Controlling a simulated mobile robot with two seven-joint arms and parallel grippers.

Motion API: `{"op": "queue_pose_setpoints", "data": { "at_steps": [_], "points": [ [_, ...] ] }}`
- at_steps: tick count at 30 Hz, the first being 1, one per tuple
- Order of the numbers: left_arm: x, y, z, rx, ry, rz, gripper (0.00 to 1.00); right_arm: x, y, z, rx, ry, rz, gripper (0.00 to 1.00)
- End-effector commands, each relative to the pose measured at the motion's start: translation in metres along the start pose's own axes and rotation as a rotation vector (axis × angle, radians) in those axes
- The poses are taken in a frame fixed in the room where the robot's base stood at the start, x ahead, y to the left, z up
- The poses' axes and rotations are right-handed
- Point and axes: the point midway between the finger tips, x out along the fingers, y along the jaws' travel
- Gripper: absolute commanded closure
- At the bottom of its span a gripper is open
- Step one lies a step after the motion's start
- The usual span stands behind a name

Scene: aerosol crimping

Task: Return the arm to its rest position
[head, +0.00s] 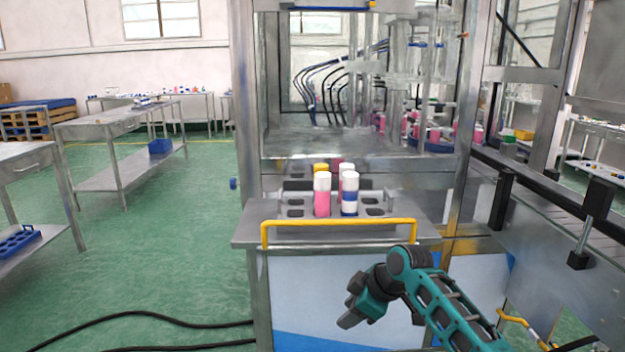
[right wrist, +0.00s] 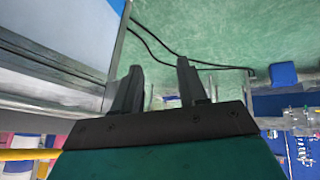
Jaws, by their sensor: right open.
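My right gripper (head: 352,312) is low in front of the crimping machine, below the yellow handle rail, with the teal right arm (head: 450,308) coming in from the lower right. In the right wrist view its two dark fingers (right wrist: 158,85) stand apart with nothing between them. Several aerosol cans, among them a pink one with a white cap (head: 322,195) and a white and blue one (head: 349,195), stand upright in the holder on the machine's front shelf (head: 250,236), above and apart from the gripper. My left gripper is in neither view.
The yellow rail (head: 340,222) edges the shelf just above my arm. A conveyor (head: 535,225) runs along the right side. Black cables (head: 140,318) lie on the green floor (head: 160,255). A steel table (head: 100,125) stands at the left, with open floor between.

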Motion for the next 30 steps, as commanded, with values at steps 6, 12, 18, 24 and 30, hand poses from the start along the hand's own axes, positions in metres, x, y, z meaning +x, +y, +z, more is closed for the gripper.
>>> {"op": "queue_pose_setpoints", "data": {
  "at_steps": [6, 12, 18, 24, 30],
  "points": [
    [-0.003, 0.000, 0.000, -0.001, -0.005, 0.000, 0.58, 0.049, -0.059, 0.057, 0.223, 0.058, 0.109, 0.58],
    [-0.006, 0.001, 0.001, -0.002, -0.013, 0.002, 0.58, 0.062, -0.113, 0.108, 0.417, 0.115, 0.223, 0.58],
    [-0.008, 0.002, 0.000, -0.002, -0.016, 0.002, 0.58, 0.050, -0.168, 0.157, 0.589, 0.173, 0.345, 0.58],
    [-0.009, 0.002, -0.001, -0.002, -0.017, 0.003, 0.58, 0.015, -0.219, 0.197, 0.718, 0.234, 0.461, 0.58],
    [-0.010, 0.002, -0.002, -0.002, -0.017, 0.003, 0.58, -0.019, -0.250, 0.217, 0.782, 0.282, 0.534, 0.58]
  ]
}}
